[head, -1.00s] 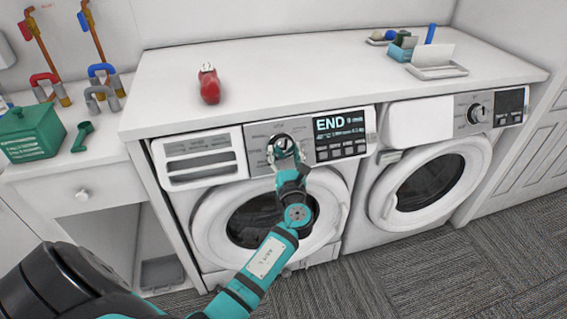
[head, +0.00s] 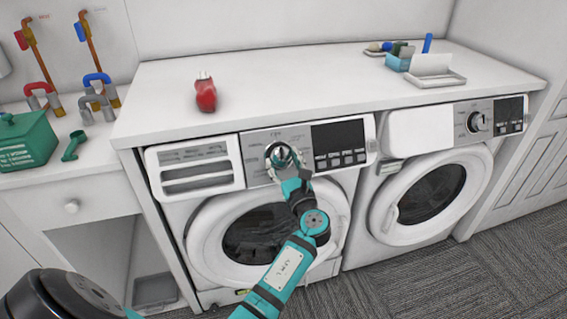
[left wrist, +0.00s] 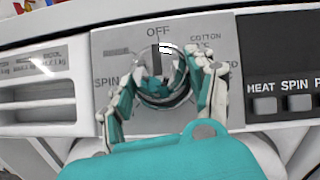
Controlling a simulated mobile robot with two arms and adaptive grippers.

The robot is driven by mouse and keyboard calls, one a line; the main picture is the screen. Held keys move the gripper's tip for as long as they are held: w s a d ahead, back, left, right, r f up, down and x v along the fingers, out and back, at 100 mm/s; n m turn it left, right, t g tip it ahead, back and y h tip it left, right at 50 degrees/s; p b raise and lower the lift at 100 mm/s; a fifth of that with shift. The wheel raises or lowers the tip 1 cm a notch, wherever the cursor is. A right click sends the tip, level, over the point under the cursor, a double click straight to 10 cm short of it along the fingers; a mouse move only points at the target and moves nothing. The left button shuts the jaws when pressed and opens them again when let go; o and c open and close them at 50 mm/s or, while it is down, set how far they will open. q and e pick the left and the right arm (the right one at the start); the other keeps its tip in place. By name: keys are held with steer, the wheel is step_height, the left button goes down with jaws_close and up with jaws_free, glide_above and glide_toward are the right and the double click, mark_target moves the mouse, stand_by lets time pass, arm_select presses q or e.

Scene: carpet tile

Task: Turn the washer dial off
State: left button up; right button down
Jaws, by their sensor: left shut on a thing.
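The washer dial (head: 279,154) is on the control panel of the left washer (head: 196,235). In the left wrist view the dial (left wrist: 157,62) has a dark pointer mark standing upright, below the printed word OFF. My left gripper (head: 285,162) is at the dial, with one finger on each side of it. In the left wrist view the gripper (left wrist: 162,85) is shut on the dial, and its fingers hide parts of the dial's rim. The washer's display (head: 337,135) is dark. My right gripper is not in view.
A white countertop (head: 290,85) runs above both washers, with a red bottle (head: 205,94) on it. A second washer (head: 432,187) stands to the right. A green box (head: 27,140) sits on the left counter. A blue holder and tray (head: 437,79) are at the back right.

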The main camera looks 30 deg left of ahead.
arm_select(q)
steer(key=o, duration=1.2)
steer(key=shift+d, duration=0.1)
steer(key=v, duration=1.2)
steer(key=shift+w+f, duration=0.1)
